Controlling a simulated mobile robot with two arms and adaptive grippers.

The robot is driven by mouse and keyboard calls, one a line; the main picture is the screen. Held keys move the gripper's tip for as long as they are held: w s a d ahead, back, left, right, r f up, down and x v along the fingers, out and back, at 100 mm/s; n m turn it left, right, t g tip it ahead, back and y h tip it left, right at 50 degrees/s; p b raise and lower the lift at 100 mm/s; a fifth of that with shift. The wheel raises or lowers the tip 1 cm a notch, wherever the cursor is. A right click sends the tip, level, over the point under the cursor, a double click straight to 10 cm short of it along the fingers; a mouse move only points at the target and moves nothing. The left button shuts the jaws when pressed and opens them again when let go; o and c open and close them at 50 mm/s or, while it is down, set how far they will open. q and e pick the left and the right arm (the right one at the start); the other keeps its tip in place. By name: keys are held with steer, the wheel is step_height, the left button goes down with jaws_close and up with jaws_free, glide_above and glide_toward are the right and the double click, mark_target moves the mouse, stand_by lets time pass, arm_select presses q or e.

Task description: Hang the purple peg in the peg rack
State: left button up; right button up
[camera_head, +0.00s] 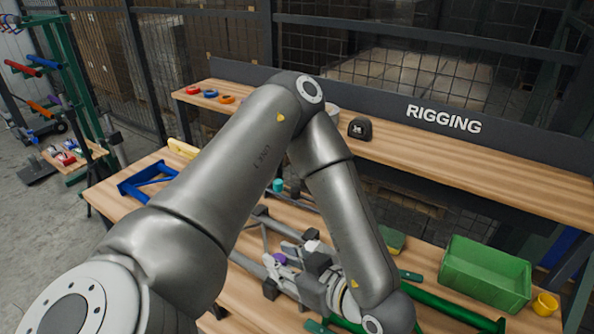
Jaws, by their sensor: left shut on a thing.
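My left arm comes in from the left and bends down over the wooden bench. My left gripper (287,256) is low over the bench, its fingers pointing left. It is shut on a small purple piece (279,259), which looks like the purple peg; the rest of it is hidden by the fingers. A green upright stand (79,72) at the far left carries red, blue and orange pegs and looks like the peg rack. My right gripper is not in view.
Grey bars and a blue frame (140,184) lie on the near bench. A green bin (484,275) and yellow cup (545,304) stand at the right. A back bench marked RIGGING holds a black tape measure (359,128) and coloured rings.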

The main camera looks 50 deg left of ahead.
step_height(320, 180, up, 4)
steer(key=p, duration=0.4)
stand_by(1.0)
